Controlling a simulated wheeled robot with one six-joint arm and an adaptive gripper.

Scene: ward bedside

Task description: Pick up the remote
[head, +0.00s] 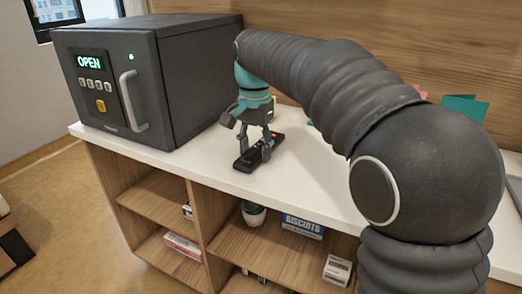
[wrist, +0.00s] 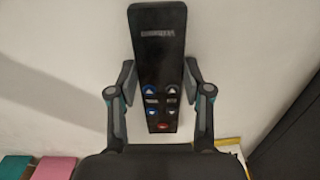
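The remote (head: 246,162) is a dark, slim handset lying flat on the white counter (head: 205,165). In the wrist view the remote (wrist: 158,60) shows its face, with blue and white buttons and a red one at the near end. My gripper (head: 250,138) is pointed down right over the remote. In the wrist view my gripper (wrist: 160,78) is open, with one finger on each side of the remote. The fingertips look close to its long edges; I cannot tell whether they touch. Part of the remote is hidden by the fingers in the head view.
A dark safe-like box (head: 150,85) with an "OPEN" display stands to the left on the counter. Teal and pink items (head: 465,106) are at the back right. Shelves below hold a biscuits box (head: 304,226) and a small plant (head: 253,213). The counter's front edge is close by.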

